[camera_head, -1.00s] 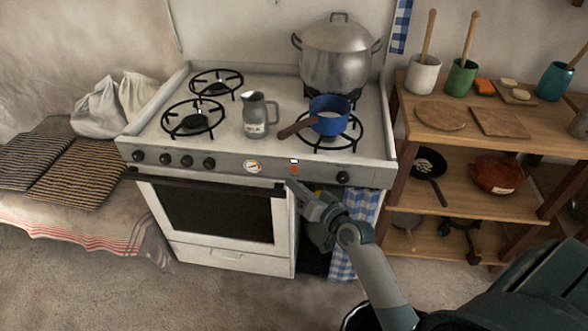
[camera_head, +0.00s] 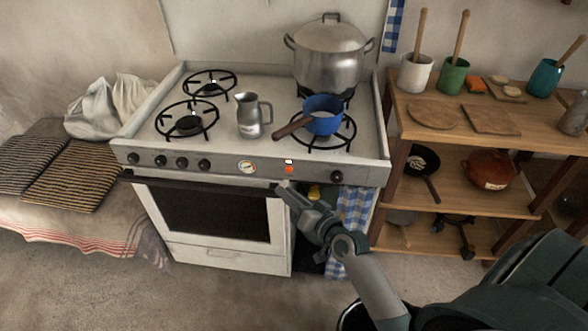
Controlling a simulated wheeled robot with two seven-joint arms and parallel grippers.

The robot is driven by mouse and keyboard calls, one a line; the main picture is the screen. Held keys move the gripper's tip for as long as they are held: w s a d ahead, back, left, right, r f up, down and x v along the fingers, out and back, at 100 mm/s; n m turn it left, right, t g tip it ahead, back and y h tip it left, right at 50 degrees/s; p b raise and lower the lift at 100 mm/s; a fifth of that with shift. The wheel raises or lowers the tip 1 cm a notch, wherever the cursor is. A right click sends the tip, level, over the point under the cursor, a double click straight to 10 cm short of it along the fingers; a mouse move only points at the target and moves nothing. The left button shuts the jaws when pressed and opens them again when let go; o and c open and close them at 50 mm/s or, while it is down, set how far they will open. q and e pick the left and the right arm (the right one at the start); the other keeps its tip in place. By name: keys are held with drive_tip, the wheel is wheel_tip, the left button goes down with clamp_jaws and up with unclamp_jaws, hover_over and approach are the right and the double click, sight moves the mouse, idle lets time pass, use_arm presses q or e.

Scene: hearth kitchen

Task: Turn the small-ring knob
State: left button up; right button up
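The white stove's front panel (camera_head: 225,168) carries a row of dark knobs. Several sit on the left, the outermost knob (camera_head: 133,158) and the innermost knob (camera_head: 204,165) among them. A single dark knob (camera_head: 337,177) sits at the right end. I see no marking that tells which one is the small-ring knob. My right gripper (camera_head: 284,192) is in front of the stove, just below the panel near the oven door's right edge, left of and below the right-end knob. Whether its fingers are parted is unclear. My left gripper is not in view.
A round dial (camera_head: 247,167) and an orange switch (camera_head: 289,169) sit mid-panel. A blue saucepan (camera_head: 322,115), a metal jug (camera_head: 250,115) and a large pot (camera_head: 331,57) stand on the stove. A wooden shelf (camera_head: 465,150) is at the right; a cloth-covered bench (camera_head: 70,225) is at the left.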

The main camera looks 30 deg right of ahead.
drive_tip(key=o, duration=0.5)
drive_tip(key=shift+f, duration=0.15)
drive_tip(key=shift+o, duration=0.7)
drive_tip(key=shift+s+f+m+b, duration=0.1)
drive_tip(key=shift+s+m+b, duration=0.05)
drive_tip(key=shift+m+b, duration=0.3)
use_arm(q)
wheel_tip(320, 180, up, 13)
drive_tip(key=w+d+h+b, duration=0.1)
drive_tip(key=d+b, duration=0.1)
drive_tip(key=b, duration=1.7)
use_arm(e)
drive_tip(key=s+d+f+m+t+h, duration=0.1)
drive_tip(key=s+m+h, duration=0.3)
drive_tip(key=m, duration=0.6)
drive_tip(key=s+d+f+m+t+h, duration=0.1)
drive_tip(key=s+d+f+m+h, duration=0.2)
drive_tip(key=s+m, duration=0.4)
drive_tip(key=s+d+f+m+t+h, duration=0.1)
drive_tip(key=s+m+h, duration=0.4)
drive_tip(key=m, duration=1)
wheel_tip(320, 180, down, 3)
drive_tip(key=shift+s+d+r+h, duration=0.1)
drive_tip(key=shift+s+d+h, duration=0.4)
drive_tip(key=shift+h, duration=0.4)
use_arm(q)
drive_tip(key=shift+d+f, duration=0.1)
use_arm(e)
drive_tip(key=shift+w+d, duration=0.15)
drive_tip(key=shift+w, duration=0.05)
